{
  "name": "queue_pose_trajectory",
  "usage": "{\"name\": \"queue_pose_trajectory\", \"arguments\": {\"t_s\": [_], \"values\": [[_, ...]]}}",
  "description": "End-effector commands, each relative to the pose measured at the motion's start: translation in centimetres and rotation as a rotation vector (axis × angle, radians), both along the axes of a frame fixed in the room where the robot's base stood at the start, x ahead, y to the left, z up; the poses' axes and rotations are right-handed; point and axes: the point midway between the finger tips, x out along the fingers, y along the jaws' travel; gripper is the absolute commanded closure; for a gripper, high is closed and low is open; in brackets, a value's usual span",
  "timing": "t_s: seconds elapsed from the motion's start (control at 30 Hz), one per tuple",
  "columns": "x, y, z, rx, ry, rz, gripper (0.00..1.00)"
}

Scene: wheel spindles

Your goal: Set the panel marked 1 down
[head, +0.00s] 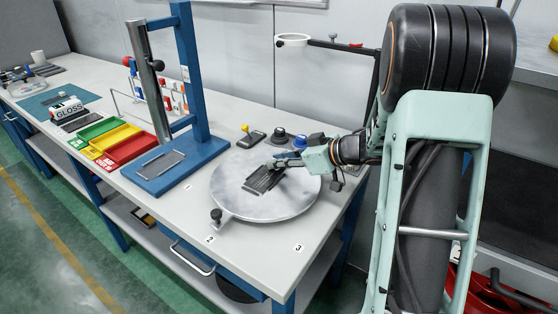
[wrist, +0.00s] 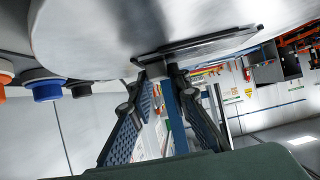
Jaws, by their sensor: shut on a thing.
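A dark flat panel (head: 262,180) is at the middle of the round grey disc (head: 232,200) on the bench. It also shows edge-on in the wrist view (wrist: 210,42), close against the disc's face. I cannot tell whether it touches the disc, and no number on it is readable. My gripper (head: 277,167) is shut on the panel's edge and reaches in from the right. Its two fingers (wrist: 157,72) close on the panel in the wrist view.
A blue stand (head: 195,80) with a flat base is left of the disc. Black and blue knobs (head: 299,142) and a yellow-topped device (head: 250,136) sit behind it. Green, yellow and red trays (head: 128,147) are farther left. The bench front by labels 2 and 3 is clear.

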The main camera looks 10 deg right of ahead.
Motion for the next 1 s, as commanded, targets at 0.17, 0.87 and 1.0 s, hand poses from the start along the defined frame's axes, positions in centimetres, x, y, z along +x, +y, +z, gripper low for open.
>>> {"name": "queue_pose_trajectory", "arguments": {"t_s": [0.17, 0.87, 1.0], "values": [[0.0, 0.0, -0.2, 0.0, 0.001, 0.0, 0.69], [-3.2, -3.4, 2.9, -0.001, 0.001, -0.004, 0.66], [-4.2, -4.4, 3.5, -0.001, 0.001, -0.002, 0.66]]}}
